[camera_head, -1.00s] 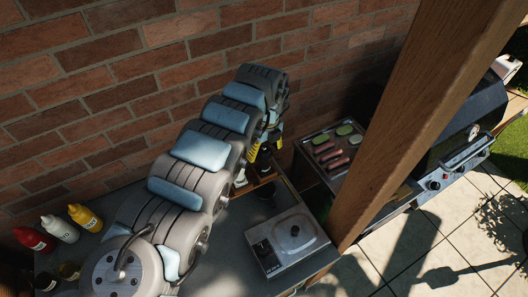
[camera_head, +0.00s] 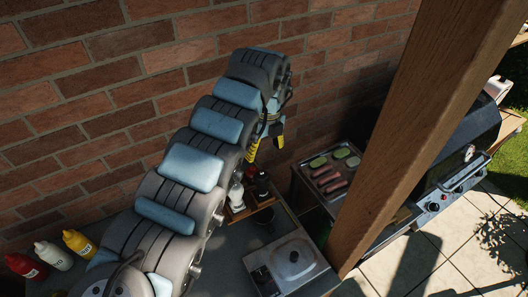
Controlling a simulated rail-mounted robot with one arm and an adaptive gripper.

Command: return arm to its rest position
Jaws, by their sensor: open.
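My arm, grey with light blue pads, reaches up from the lower left across the middle of the view. My gripper (camera_head: 265,142) hangs at its far end, partly hidden behind the arm, with yellow-and-black fingers spread apart. Nothing shows between the fingers. It is in front of the brick wall, above a small wooden caddy (camera_head: 262,202) holding bottles, including a dark one (camera_head: 262,184) and a pale-topped one (camera_head: 236,197).
A wooden post (camera_head: 415,120) rises right of the arm. Behind it are a tray of sausages and green slices (camera_head: 332,172) and a grill (camera_head: 455,165). A lidded silver appliance (camera_head: 292,262) stands on the grey table. Red, white and yellow bottles (camera_head: 78,242) stand at left.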

